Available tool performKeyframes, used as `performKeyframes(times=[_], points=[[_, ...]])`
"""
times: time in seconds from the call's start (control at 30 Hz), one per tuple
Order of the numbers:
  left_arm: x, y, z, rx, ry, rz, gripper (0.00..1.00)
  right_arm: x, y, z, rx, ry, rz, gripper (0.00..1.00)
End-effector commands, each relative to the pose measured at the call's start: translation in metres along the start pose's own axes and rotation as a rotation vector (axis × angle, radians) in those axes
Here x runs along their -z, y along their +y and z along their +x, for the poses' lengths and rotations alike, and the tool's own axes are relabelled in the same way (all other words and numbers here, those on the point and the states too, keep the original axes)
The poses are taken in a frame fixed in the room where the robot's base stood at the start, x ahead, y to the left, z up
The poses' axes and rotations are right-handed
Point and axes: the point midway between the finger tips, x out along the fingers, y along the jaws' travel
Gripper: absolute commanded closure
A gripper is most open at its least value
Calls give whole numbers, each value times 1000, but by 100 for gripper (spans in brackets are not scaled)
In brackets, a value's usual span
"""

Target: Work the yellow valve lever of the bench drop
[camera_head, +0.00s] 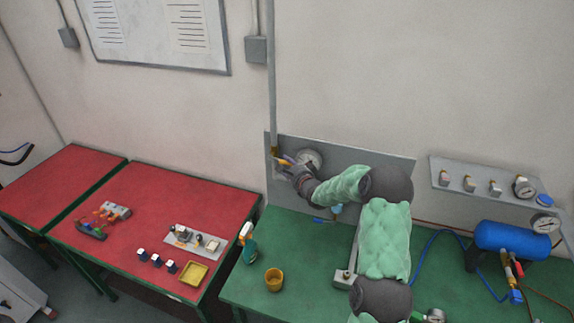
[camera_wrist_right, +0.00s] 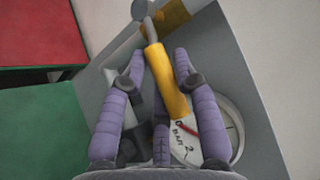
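The yellow valve lever (camera_wrist_right: 165,80) lies lengthwise between the fingers of my right gripper (camera_wrist_right: 160,60) in the wrist view. The fingers are apart, with a visible gap on the lever's left; the lever is close to the right finger, and I cannot tell if they touch. The lever's grey metal end (camera_wrist_right: 149,27) points up past the fingertips. In the head view, my right gripper (camera_head: 287,168) is at the left side of the grey wall panel, by the foot of the vertical pipe (camera_head: 271,100), and partly covers the lever. My left gripper is not in view.
A round white gauge (camera_head: 309,159) is on the panel (camera_head: 385,160), close to the gripper's right. The green bench (camera_head: 310,255) below holds a spray bottle (camera_head: 247,240), a yellow cup (camera_head: 274,280) and a blue tank (camera_head: 512,240). A red table (camera_head: 150,200) stands left.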

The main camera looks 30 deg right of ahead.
Motion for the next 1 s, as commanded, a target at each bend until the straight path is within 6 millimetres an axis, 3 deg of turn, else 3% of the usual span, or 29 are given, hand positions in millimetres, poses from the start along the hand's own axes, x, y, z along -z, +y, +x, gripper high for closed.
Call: performKeyframes(times=[0.03,0.07,0.53,1.0], points=[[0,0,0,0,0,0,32,0,0,0,0,0,0,94],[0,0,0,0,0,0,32,0,0,0,0,0,0,100],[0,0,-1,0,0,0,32,0,-6,0,-35,12,-39,100],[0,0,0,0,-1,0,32,0,-30,-2,-269,78,-272,100]])
